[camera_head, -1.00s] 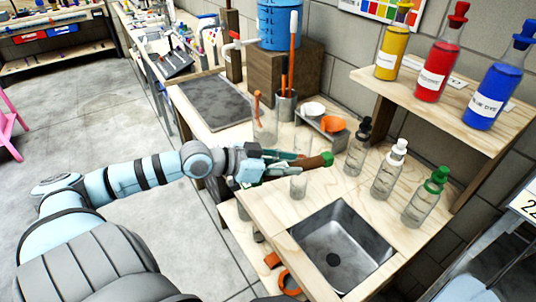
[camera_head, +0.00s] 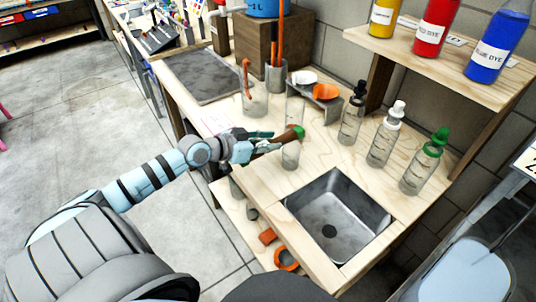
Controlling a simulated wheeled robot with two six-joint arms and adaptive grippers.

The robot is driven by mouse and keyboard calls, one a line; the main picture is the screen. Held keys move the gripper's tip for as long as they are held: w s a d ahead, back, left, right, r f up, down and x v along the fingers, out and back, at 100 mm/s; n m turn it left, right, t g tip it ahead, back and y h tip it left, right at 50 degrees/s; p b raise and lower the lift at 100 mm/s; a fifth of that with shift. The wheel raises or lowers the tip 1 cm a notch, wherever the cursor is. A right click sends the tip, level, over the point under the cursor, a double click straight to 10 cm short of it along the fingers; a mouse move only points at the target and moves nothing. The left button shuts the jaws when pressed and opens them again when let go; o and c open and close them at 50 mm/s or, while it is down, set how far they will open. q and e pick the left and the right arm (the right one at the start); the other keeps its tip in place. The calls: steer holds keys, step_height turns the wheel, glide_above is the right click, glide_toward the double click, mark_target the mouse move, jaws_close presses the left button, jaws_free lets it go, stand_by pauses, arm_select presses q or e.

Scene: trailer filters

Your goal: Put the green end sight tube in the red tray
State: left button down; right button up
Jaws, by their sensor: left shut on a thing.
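A brown tube with a green end (camera_head: 298,131) is held in my left gripper (camera_head: 262,143). The gripper is shut on it, and the green end points right, over the wooden bench. The tube passes close to a clear glass cylinder (camera_head: 291,157); I cannot tell whether they touch. The gripper's fingers hide part of the tube. I cannot clearly make out the red tray; a small red shape (camera_head: 12,19) shows on a far bench at the upper left. My right gripper is not in view.
A metal sink (camera_head: 336,222) is set in the wooden bench (camera_head: 262,183). Dropper bottles with black (camera_head: 352,115), white (camera_head: 385,137) and green (camera_head: 425,165) tops stand to the right. A glass beaker (camera_head: 256,99) and a small grey stand (camera_head: 318,101) are behind. Floor at left is clear.

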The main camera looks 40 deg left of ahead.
mark_target(268, 161)
arm_select(q)
step_height(268, 161, down, 4)
steer(key=shift+f+b, duration=0.15)
steer(key=shift+b, duration=0.7)
steer(key=c, duration=1.7)
jaws_free()
steer(key=shift+o, duration=0.5)
